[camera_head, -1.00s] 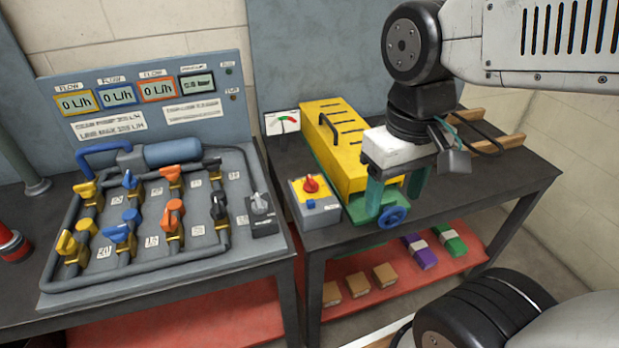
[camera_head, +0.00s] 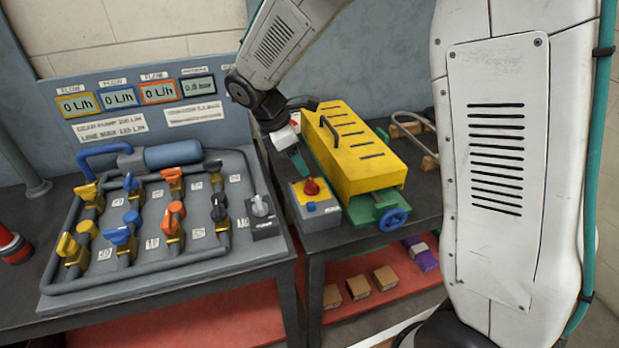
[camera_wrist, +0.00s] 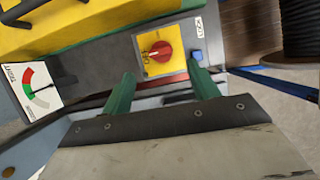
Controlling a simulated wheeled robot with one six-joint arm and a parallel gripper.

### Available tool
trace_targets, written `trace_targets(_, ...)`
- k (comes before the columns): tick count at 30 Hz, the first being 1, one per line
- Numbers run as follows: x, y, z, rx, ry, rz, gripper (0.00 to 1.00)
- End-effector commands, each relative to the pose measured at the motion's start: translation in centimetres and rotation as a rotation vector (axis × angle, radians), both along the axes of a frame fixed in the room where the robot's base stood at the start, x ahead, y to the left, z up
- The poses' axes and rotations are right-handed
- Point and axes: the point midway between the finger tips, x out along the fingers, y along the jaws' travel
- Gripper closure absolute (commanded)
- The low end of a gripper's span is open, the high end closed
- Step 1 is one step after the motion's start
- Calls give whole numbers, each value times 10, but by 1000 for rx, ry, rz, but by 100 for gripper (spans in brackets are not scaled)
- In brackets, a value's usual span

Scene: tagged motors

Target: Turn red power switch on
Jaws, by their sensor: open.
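The red power switch (camera_head: 311,187) is a red rotary knob on a yellow plate, on top of a small grey box (camera_head: 322,219) at the table's front left. The wrist view shows the red knob (camera_wrist: 160,52) on its yellow plate, with a blue button (camera_wrist: 197,56) beside it. My gripper (camera_head: 300,166) is just behind and above the box in the head view. In the wrist view its two green fingers (camera_wrist: 160,82) are apart, with the knob beyond their tips and roughly between them. Nothing is between the fingers. Contact with the knob cannot be seen.
A yellow machine cover (camera_head: 365,150) with a blue handwheel (camera_head: 393,218) stands right of the box. A gauge (camera_wrist: 37,92) shows in the wrist view. At left is a panel (camera_head: 150,85) with pipes, coloured valves and a grey rotary switch (camera_head: 261,206).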

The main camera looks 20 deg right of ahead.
Motion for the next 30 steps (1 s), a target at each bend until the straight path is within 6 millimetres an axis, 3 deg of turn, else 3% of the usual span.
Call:
trace_targets(5, -1, -4, -11, 1, 18, 36, 40)
trace_targets(18, -3, -28, -68, 2, 17, 33, 40)
trace_targets(29, -3, -30, -73, 3, 15, 33, 40)
trace_targets(30, -3, -30, -73, 3, 15, 33, 51)
